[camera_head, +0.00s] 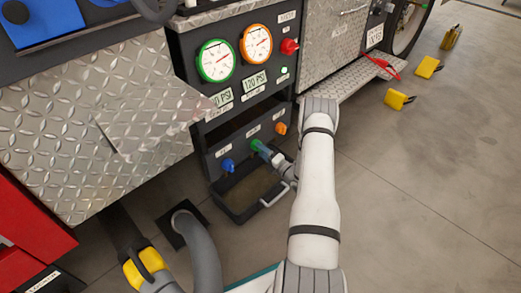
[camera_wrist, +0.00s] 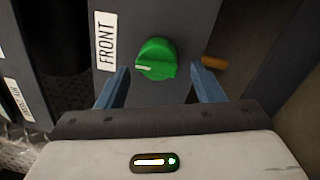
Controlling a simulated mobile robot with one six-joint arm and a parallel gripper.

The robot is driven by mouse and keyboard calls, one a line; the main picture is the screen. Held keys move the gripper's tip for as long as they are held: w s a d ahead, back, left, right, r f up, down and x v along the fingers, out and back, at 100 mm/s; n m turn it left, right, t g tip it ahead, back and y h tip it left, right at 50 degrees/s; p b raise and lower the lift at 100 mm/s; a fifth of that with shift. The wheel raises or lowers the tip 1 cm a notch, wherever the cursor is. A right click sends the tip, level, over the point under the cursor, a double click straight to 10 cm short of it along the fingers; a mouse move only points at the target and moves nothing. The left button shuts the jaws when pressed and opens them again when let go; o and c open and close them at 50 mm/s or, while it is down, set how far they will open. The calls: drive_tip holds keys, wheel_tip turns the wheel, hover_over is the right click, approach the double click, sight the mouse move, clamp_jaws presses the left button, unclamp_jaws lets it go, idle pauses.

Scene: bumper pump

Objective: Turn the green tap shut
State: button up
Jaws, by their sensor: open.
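The green tap (camera_wrist: 156,59) is a round knob with a raised grip and a white mark, on a dark panel beside a "FRONT" label (camera_wrist: 106,41) in the wrist view. In the head view only part of the green tap (camera_head: 256,145) shows, behind my gripper. My gripper (camera_wrist: 160,88) is open, with one blue finger at each side of the tap's lower part in the picture. I cannot tell whether the fingers touch it. My gripper (camera_head: 266,152) also shows in the head view, reaching to the panel from the right.
A blue tap (camera_head: 228,165) and an orange tap (camera_head: 280,128) flank the green one. A green-rimmed gauge (camera_head: 215,60) and an orange-rimmed gauge (camera_head: 256,44) sit above. Yellow blocks (camera_head: 428,67) lie on the floor.

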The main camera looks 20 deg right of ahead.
drive_tip(key=p+v, duration=0.1)
drive_tip(key=v, duration=0.5)
drive_tip(key=shift+s, duration=0.1)
idle(0.3)
